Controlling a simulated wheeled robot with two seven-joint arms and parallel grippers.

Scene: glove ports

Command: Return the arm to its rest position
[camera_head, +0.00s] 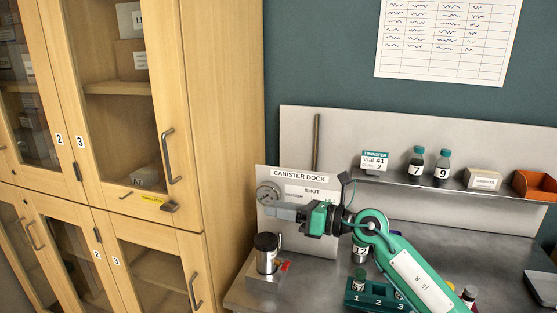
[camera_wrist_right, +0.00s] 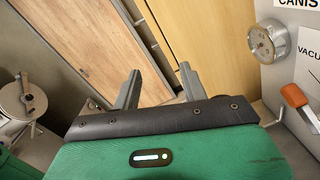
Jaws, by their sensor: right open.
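My right arm (camera_head: 405,265) is green and comes in from the lower right in the head view. Its gripper (camera_head: 284,212) points left, in front of the canister dock panel (camera_head: 297,176) and above the metal canister (camera_head: 267,252). In the right wrist view the two grey fingers (camera_wrist_right: 158,88) stand apart with nothing between them. The canister (camera_wrist_right: 20,103) shows at the left there, apart from the fingers. My left gripper is in neither view.
A pressure gauge (camera_head: 268,195) is on the dock panel, close by the gripper; an orange handle (camera_wrist_right: 295,96) shows in the wrist view. A rack (camera_head: 365,298) with vials stands below my arm. A shelf (camera_head: 435,188) holds vials 7 and 9. Wooden cabinets (camera_head: 228,130) stand at left.

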